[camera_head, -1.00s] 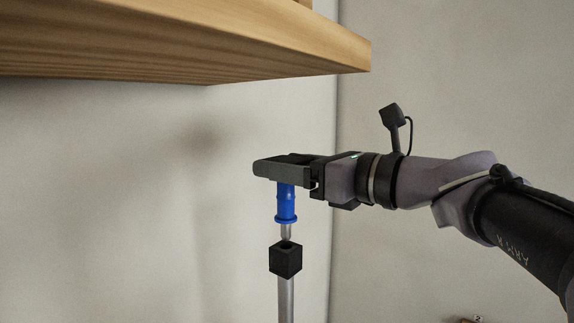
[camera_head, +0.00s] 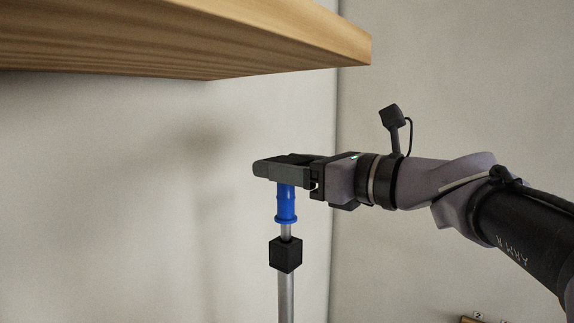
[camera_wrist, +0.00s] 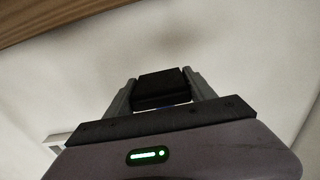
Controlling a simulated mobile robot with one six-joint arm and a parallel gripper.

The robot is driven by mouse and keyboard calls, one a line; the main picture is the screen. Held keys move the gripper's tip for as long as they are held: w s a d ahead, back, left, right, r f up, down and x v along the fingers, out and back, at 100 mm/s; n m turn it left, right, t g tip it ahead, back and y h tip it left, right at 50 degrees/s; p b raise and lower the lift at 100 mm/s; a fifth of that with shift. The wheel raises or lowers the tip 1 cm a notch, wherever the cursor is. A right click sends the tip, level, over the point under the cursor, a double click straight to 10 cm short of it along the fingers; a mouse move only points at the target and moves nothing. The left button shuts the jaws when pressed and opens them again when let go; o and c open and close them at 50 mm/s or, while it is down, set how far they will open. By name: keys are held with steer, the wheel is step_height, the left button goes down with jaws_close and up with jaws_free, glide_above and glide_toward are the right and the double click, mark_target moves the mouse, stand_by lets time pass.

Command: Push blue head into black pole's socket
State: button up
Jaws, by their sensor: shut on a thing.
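The blue head (camera_head: 286,204) hangs upright below my gripper (camera_head: 284,168), which is shut on its upper end. A grey metal shank (camera_head: 286,231) extends down from the blue collar. The shank's lower end meets the top of the black block (camera_head: 286,254), which sits on the grey pole (camera_head: 286,300). The tip of the shank is out of sight at the block, so its exact depth in the socket cannot be seen. In the wrist view, my gripper's fingers (camera_wrist: 161,95) flank a dark block, and a sliver of blue shows below it.
A wooden shelf (camera_head: 200,45) overhangs at the upper left, above my gripper with a gap between. A pale wall stands behind. A small numbered wooden item (camera_head: 479,318) shows at the lower right edge. The space around the pole is clear.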

mark_target(293, 190)
steer(key=shift+f+b, duration=1.45)
steer(key=shift+f, duration=0.35)
steer(key=o, duration=1.5)
steer(key=shift+s+d, duration=0.1)
steer(key=b+v, duration=0.3)
steer(key=v, duration=1.4)
